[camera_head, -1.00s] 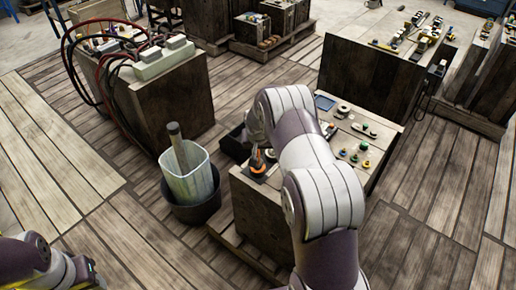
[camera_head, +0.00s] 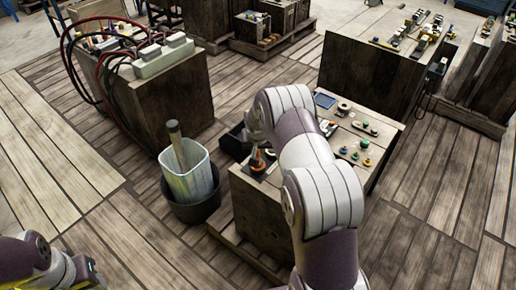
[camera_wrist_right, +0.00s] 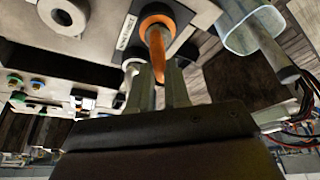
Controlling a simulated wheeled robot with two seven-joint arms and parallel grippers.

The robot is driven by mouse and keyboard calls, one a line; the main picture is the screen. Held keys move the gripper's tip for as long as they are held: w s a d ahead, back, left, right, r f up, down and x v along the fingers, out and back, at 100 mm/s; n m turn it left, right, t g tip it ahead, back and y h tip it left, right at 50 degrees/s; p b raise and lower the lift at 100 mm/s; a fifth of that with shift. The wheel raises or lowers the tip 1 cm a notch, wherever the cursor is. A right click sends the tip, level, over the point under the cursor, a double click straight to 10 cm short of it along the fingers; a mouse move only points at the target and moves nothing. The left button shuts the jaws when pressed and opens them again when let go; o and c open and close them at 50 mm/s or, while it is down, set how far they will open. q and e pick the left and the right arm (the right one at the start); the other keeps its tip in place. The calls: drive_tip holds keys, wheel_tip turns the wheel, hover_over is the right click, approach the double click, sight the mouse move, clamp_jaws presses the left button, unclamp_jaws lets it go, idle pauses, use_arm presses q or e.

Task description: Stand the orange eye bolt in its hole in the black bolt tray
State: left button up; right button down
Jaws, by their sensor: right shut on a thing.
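The orange eye bolt (camera_wrist_right: 158,52) is between the fingers of my right gripper (camera_wrist_right: 160,88) in the right wrist view. I cannot tell whether that end is inside the ring. In the head view my right gripper (camera_head: 257,155) is at the left edge of the wooden block's top, close above orange, and my forearm hides much of it. I cannot make out the black bolt tray clearly. My left gripper (camera_head: 88,270) is at the lower left, its jaws unclear.
The wooden block's top (camera_head: 335,150) carries several small knobs and fittings. A dark tub (camera_head: 197,208) with a pale bucket (camera_head: 190,178) stands left of it. A black bin (camera_head: 236,140) is behind. A block with hoses (camera_head: 160,100) stands further back.

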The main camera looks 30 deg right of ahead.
drive_tip(key=shift+f+b, duration=0.4)
drive_tip(key=shift+f, duration=0.05)
idle(0.6)
drive_tip(key=c, duration=1)
unclamp_jaws()
drive_tip(key=v, duration=1.3)
drive_tip(key=s+a+r+n+p, duration=0.2)
drive_tip(key=s+a+r+p, duration=0.1)
drive_tip(key=s, duration=0.4)
drive_tip(key=s+a+r+n+g+y+p, duration=0.1)
drive_tip(key=s+a+r+n+p, duration=0.1)
drive_tip(key=s+a, duration=0.4)
drive_tip(key=s+a+r+n+g+y+p, duration=0.1)
drive_tip(key=s+a+r+p, duration=0.3)
drive_tip(key=s, duration=0.5)
drive_tip(key=shift+a+r+n, duration=0.4)
drive_tip(key=shift+a+r, duration=0.15)
drive_tip(key=shift+r, duration=0.2)
